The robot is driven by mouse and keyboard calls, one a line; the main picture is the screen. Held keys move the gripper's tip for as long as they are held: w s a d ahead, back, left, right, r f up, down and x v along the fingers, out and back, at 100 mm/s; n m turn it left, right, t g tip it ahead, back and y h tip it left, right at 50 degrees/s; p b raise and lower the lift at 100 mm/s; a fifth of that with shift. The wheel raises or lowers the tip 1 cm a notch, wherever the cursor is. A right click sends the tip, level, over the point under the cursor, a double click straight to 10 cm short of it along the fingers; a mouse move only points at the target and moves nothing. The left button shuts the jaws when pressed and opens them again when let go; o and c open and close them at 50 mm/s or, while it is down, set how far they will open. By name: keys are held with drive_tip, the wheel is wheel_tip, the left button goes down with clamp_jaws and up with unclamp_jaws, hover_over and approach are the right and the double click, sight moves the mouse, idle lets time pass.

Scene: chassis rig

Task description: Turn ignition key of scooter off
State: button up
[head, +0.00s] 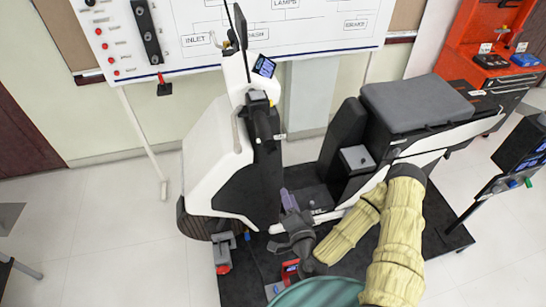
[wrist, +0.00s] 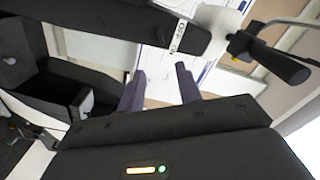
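The white and black scooter (head: 215,165) stands upright on a dark platform in the head view. A small white label (wrist: 178,37), whose lettering seems to read ON and OFF, is on a black part of the scooter in the wrist view. It looks like the small pale tag (head: 280,136) below the handlebar in the head view. I cannot make out the key itself. My gripper (head: 288,198) is low beside the scooter's front column, below the tag. In the wrist view its two purple fingers (wrist: 160,78) are apart with nothing between them.
A black handlebar grip (wrist: 285,65) sticks out at the upper right of the wrist view. The grey seat (head: 415,100) is right of the column. A whiteboard (head: 300,25) stands behind. A red tool cabinet (head: 470,40) and a black stand (head: 520,150) are at the right.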

approach(273, 153)
drive_tip(key=x, duration=0.8)
drive_tip(key=shift+b, duration=0.45)
idle(0.5)
